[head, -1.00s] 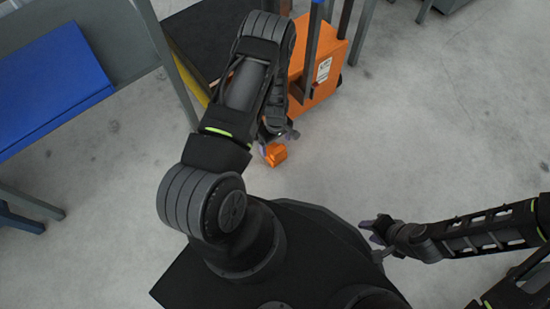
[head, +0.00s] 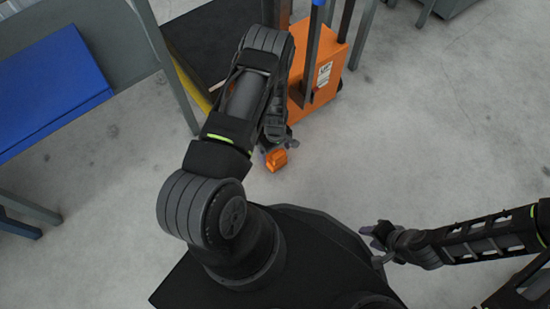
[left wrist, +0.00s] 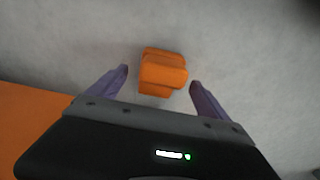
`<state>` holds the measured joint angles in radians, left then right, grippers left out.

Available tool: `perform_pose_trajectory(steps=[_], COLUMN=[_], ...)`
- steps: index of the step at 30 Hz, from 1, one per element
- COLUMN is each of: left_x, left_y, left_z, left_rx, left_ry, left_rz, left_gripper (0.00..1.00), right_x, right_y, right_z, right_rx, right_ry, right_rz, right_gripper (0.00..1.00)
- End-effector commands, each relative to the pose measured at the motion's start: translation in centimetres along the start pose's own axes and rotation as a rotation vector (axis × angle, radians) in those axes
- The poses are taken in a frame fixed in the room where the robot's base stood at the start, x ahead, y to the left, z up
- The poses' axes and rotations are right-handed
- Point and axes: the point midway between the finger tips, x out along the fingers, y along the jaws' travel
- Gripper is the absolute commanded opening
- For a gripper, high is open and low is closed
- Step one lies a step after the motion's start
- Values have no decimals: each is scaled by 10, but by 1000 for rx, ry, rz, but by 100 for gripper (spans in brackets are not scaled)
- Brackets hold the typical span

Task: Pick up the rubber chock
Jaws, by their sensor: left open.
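The orange rubber chock (head: 276,160) lies on the grey floor, just in front of the orange pallet truck in the head view. In the left wrist view the chock (left wrist: 163,72) sits between and slightly beyond the two purple fingertips. My left gripper (left wrist: 158,77) is open, with a gap between each finger and the chock. In the head view my left gripper (head: 275,148) is mostly hidden under its own arm, right beside the chock. My right gripper (head: 372,232) is off to the right, away from the chock; its jaw opening is too small to judge.
The orange pallet truck (head: 318,88) with dark upright posts stands just behind the chock. A dark platform with a yellow edge (head: 205,45) is at its left. A table with a blue panel (head: 45,90) stands at far left. The floor to the right (head: 430,130) is clear.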

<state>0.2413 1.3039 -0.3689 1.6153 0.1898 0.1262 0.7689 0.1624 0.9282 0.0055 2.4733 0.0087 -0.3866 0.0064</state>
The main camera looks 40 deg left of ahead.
Motion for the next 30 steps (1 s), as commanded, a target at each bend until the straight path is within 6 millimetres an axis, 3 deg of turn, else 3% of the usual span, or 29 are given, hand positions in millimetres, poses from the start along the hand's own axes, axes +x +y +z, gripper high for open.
perform_pose_trajectory(steps=[3,9,29,30], left_x=[22,46,47,47], left_y=[-1,-1,0,0], left_z=[0,-1,-1,-1], left_rx=[-1,0,0,0], left_ry=[-1,-1,-1,-1], left_rz=[-2,-1,0,0], left_gripper=[89,89,89,86], right_x=[15,28,27,27], right_y=[5,8,8,8], right_z=[0,-2,-3,-3], right_rx=[1,2,2,1], right_ry=[4,12,14,14], right_rz=[0,0,0,0], right_gripper=[36,36,36,36])
